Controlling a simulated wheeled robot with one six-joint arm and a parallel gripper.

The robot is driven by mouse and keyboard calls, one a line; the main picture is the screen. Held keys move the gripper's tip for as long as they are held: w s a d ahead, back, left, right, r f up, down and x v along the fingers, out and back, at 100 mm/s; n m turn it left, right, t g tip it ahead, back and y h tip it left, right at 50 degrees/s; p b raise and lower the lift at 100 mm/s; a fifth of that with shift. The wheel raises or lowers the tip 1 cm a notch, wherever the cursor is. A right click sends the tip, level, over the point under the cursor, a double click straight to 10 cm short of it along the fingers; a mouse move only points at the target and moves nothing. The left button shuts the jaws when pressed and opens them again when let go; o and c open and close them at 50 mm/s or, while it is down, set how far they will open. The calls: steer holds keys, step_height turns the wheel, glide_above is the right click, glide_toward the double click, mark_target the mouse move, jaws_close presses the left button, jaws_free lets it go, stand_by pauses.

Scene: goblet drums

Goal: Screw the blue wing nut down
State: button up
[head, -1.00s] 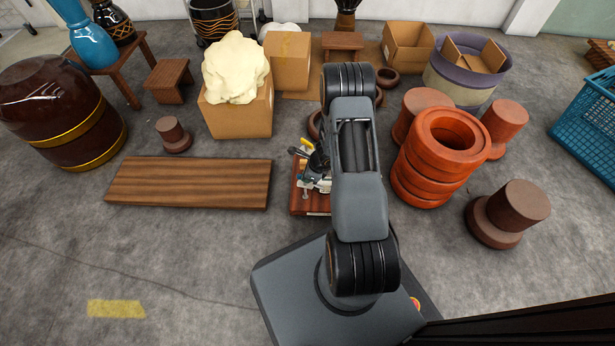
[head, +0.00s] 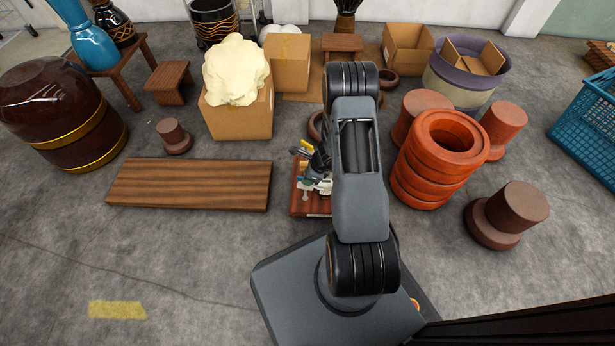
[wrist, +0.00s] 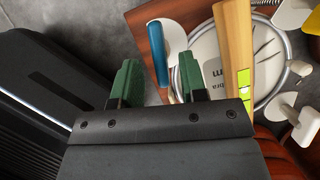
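In the wrist view, my gripper (wrist: 158,80) is open, with its two green fingertips apart and nothing between them. A blue bar-shaped piece (wrist: 157,54), which looks like the blue wing nut, lies just beyond the gap. The board also shows in the head view (head: 312,206), where my arm hides most of the gripper and fixture.
A wooden bar with a yellow-green label (wrist: 238,50) stands close right of the fingers. White wing-shaped pieces (wrist: 286,112) sit around the ring. In the head view, orange rings (head: 430,170) are stacked to the right and a plank (head: 190,184) lies left.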

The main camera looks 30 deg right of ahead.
steer(key=p+v, duration=0.5)
steer(key=v, duration=0.7)
steer(key=shift+p, duration=0.35)
steer(key=shift+r, duration=0.25)
steer(key=a+r+n+p, duration=0.35)
steer(key=r+p, duration=0.25)
steer(key=r, duration=0.6)
steer(key=a+r+n+p, duration=0.3)
steer(key=r+n+p, duration=0.2)
steer(key=r, duration=0.7)
steer(key=a+r+n+p, duration=0.3)
steer(key=r+n+p, duration=0.25)
steer(key=r, duration=0.65)
steer(key=s+a+r+n+h+p, duration=0.1)
steer(key=s+r+n+p, duration=0.3)
steer(key=r, duration=0.5)
steer(key=s+a+r+n+h+p, duration=0.1)
steer(key=s+r+n+p, duration=0.3)
steer(key=r, duration=0.5)
steer(key=s+a+r+n+h+p, duration=0.1)
steer(key=s+a+r+n+p, duration=0.1)
steer(key=s+r+n+p, duration=0.2)
step_height(320, 180, up, 6)
steer(key=p, duration=0.3)
steer(key=shift+a+t+p, duration=0.4)
steer(key=shift+f, duration=0.1)
